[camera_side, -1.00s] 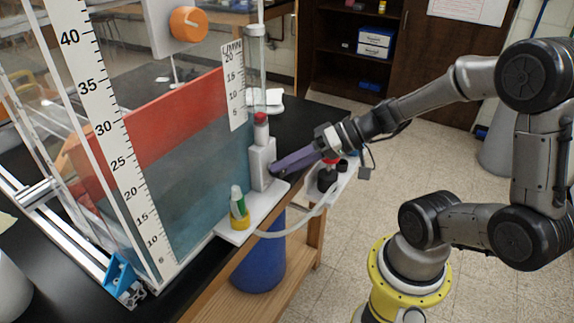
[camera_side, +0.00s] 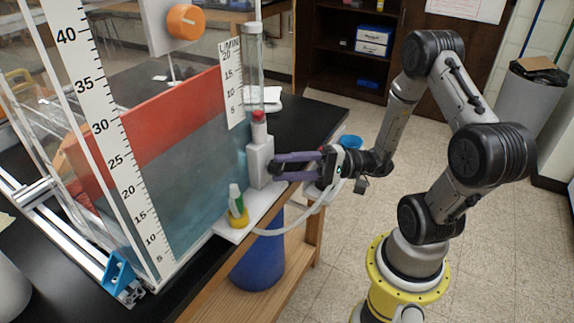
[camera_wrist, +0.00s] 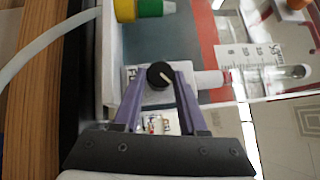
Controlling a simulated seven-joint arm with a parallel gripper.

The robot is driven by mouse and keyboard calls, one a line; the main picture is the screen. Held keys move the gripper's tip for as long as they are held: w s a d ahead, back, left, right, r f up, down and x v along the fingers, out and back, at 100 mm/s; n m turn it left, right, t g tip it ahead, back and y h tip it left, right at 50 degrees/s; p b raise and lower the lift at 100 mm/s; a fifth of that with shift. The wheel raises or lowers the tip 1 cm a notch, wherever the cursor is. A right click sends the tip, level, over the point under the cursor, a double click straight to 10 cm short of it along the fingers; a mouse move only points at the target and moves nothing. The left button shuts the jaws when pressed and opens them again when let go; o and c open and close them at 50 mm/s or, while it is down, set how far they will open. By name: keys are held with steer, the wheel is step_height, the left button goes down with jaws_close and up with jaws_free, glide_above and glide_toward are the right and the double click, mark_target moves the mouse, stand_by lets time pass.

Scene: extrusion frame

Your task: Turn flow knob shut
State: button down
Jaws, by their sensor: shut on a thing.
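The flow knob (camera_wrist: 158,74) is a round black knob with a white pointer line, seen face-on in the wrist view. Its line points toward the lower right of that picture. It sits on the front of the white flow meter block (camera_side: 259,160), below a clear tube. My gripper (camera_side: 278,167) reaches the block from the right in the side view. Its two purple fingers (camera_wrist: 160,82) are shut on the knob, one on each side. In the side view the fingertips largely hide the knob.
A clear tank (camera_side: 185,150) with red and blue panels stands left of the block. A green and yellow fitting (camera_side: 237,207) stands on the white ledge near the block. A pale hose (camera_side: 300,222) loops below my gripper. Open floor lies to the right.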

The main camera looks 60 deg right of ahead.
steer(key=m+t, duration=0.2)
steer(key=m, duration=0.1)
steer(key=m+t+y, duration=0.1)
steer(key=shift+a+f+m, duration=0.2)
steer(key=shift+f+m, duration=0.05)
steer(key=shift+m, duration=0.05)
steer(key=shift+t, duration=0.4)
steer(key=shift+c, duration=2.2)
jaws_free()
steer(key=shift+m, duration=0.3)
steer(key=v, duration=0.7)
steer(key=shift+s, duration=0.15)
steer(key=shift+d+f, duration=0.15)
